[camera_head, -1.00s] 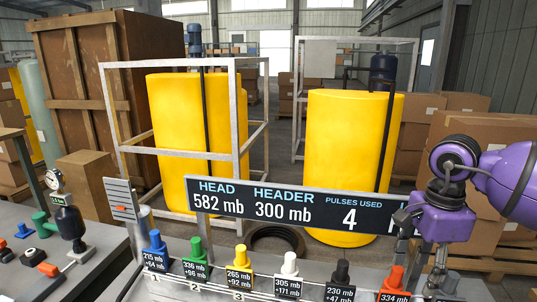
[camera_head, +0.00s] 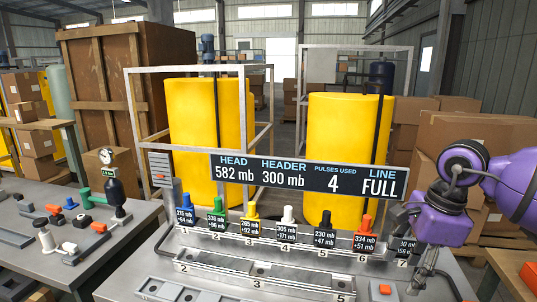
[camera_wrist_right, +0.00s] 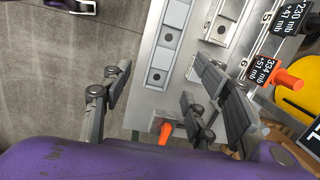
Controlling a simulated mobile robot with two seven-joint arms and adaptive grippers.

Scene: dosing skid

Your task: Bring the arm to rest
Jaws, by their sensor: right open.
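My right gripper (camera_head: 410,250) hangs over the right end of the grey skid (camera_head: 215,285), beneath my purple wrist. In the right wrist view its fingers (camera_wrist_right: 162,72) are spread with nothing between them, above the skid edge and the floor. The display board (camera_head: 290,177) reads HEAD 582 mb, HEADER 300 mb, PULSES USED 4, LINE FULL. A row of coloured valves stands below it, including blue (camera_head: 183,214), green (camera_head: 217,204), yellow (camera_head: 251,209), white (camera_head: 288,214), black (camera_head: 325,220) and orange (camera_head: 366,222). My gripper partly hides the seventh label. My left gripper is not in view.
A side bench (camera_head: 35,270) at left holds loose fittings and a gauge (camera_head: 106,156). Yellow tanks (camera_head: 205,130) in frames stand behind the skid. Cartons (camera_head: 465,145) stand close behind my right arm. A wooden table (camera_head: 515,268) is at the right edge.

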